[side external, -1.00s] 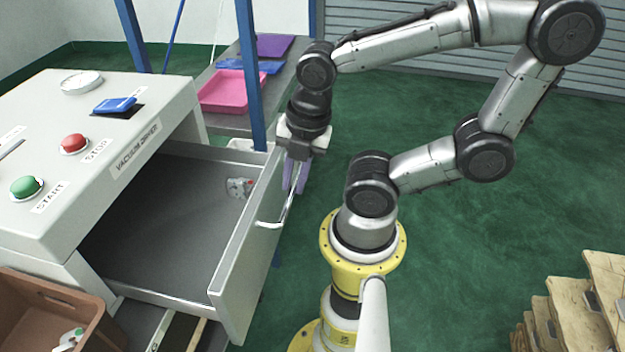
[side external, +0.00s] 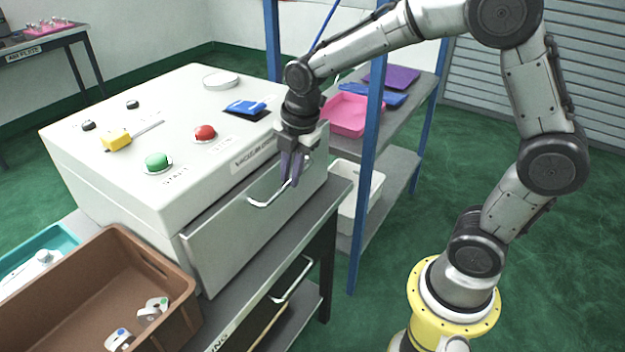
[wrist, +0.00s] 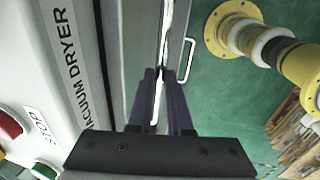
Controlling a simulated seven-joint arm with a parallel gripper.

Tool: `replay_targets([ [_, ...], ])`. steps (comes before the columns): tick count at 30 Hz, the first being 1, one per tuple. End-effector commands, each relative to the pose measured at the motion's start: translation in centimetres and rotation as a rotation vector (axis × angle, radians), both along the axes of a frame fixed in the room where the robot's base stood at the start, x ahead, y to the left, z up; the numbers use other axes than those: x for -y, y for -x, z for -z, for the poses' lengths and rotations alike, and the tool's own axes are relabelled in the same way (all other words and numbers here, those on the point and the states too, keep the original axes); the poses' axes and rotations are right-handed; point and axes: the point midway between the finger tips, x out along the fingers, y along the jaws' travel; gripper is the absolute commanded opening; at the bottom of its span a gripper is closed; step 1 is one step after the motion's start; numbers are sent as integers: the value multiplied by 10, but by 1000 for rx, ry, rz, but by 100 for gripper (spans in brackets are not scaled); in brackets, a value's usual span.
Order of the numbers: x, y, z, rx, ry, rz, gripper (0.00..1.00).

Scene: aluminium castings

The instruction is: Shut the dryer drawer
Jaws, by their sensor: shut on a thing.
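The vacuum dryer (side external: 150,150) is a white box with a green START button and a red STOP button on top. Its drawer (side external: 225,235) sits in the dryer body with its front close to the housing, and no inside of it shows. The drawer's metal handle (side external: 268,198) runs along the front. My gripper (side external: 290,180) is at the right end of the handle, its purple fingers shut on it. In the wrist view my gripper (wrist: 162,100) has the handle (wrist: 163,60) between its fingers.
A brown crate (side external: 125,255) with several castings stands at the lower left, beside a teal tray (side external: 45,240). A blue-posted rack (side external: 372,140) with a pink tray (side external: 350,113) stands behind my gripper. A lower handle (side external: 295,280) shows under the bench. Green floor lies open to the right.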

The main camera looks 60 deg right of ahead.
Motion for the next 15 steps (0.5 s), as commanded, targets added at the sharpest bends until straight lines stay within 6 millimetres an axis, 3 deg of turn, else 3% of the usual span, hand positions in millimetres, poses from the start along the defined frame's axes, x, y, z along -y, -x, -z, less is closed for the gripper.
replay_targets([
  [6, 0, -15, -1, 4, -1, 0, 0],
  [15, 0, -19, -2, 10, -1, 0, 0],
])
